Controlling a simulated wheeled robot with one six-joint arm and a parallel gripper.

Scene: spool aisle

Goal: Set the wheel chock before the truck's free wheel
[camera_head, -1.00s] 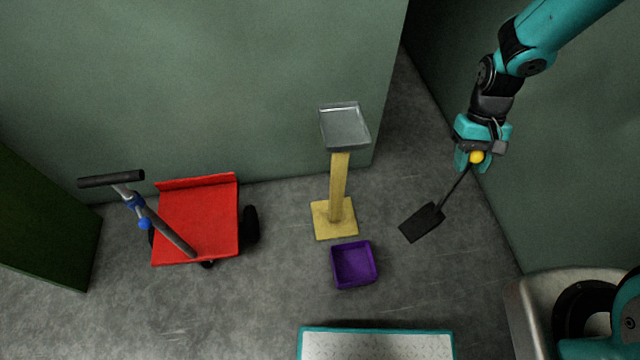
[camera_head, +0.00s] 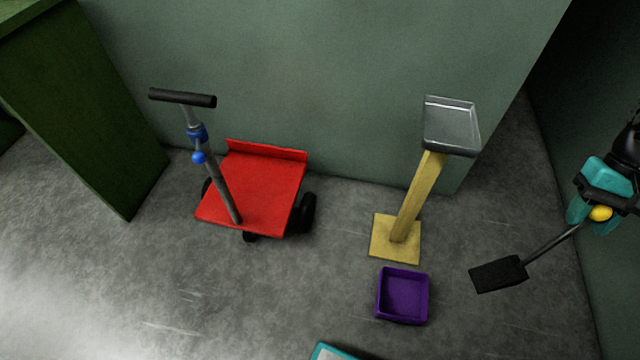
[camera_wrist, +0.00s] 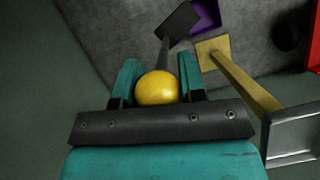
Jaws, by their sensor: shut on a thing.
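My gripper (camera_head: 598,208) is at the right edge of the head view, shut on the yellow knob of the wheel chock. The chock is a dark flat block (camera_head: 498,274) on a thin rod with a yellow ball (camera_head: 600,213) at its top. In the wrist view the ball (camera_wrist: 157,88) sits between the fingers and the block (camera_wrist: 180,20) hangs beyond. The red truck (camera_head: 258,188) stands left of centre, far from my gripper.
A yellow post on a square foot (camera_head: 384,240) bears a grey metal tray (camera_head: 451,148) between truck and gripper. A purple open box (camera_head: 403,297) lies before it. A dark green cabinet (camera_head: 75,110) stands left. Bare floor (camera_head: 230,300) lies before the truck.

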